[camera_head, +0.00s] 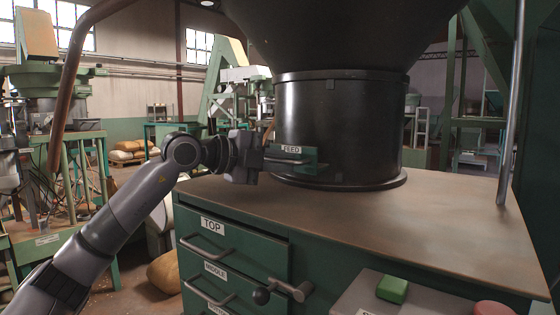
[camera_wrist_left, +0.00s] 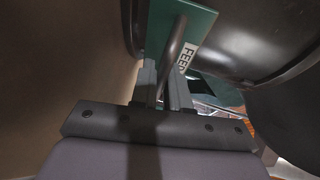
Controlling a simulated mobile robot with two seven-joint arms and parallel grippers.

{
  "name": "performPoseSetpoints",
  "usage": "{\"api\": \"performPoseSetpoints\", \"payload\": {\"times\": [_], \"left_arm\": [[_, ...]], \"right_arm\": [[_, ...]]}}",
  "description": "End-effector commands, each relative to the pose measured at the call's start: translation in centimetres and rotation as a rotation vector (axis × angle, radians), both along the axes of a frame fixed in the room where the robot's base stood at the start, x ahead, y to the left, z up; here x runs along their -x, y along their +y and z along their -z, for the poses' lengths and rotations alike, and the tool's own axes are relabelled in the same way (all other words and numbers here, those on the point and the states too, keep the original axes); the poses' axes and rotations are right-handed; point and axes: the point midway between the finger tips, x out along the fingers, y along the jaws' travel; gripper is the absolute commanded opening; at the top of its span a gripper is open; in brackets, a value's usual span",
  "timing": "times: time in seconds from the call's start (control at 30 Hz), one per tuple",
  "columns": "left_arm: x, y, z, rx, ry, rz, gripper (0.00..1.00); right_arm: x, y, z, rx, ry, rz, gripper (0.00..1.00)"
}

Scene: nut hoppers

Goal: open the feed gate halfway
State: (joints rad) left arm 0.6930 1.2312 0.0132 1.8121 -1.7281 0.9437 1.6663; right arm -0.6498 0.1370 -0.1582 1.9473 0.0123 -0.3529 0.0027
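The feed gate is a green plate (camera_head: 309,165) labelled FEED, with a grey bar handle (camera_head: 283,160), low on the front of the black hopper's collar (camera_head: 345,125). In the left wrist view the green plate (camera_wrist_left: 190,12) and its handle (camera_wrist_left: 173,52) are close ahead. My left gripper (camera_head: 263,155) is at the left end of the handle. In the wrist view its fingers (camera_wrist_left: 166,88) are close together with the bar between them, and it looks shut on it. The gate's opening is hidden. My right gripper is not in view.
The hopper stands on a brown-topped green cabinet (camera_head: 450,225) with a TOP drawer (camera_head: 230,245) and a MIDDLE drawer (camera_head: 220,282). A grey box with a green button (camera_head: 392,289) and a red button (camera_head: 494,308) is at lower right.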

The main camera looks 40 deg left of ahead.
Motion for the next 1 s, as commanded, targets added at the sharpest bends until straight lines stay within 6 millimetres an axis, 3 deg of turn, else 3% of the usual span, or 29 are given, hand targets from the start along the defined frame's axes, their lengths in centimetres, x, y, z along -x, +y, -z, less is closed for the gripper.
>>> {"api": "performPoseSetpoints", "payload": {"times": [0.23, 0.53, 1.0], "left_arm": [[0.4, 0.0, 0.2, 0.0, 0.0, -0.001, 0.0], [3.2, -0.2, 0.3, 0.0, -0.003, -0.001, 0.0], [4.0, -0.4, -0.1, 0.001, 0.0, 0.0, 0.0]], "right_arm": [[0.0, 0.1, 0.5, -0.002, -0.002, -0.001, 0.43], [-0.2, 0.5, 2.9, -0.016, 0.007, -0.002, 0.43], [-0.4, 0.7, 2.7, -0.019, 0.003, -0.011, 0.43]]}}
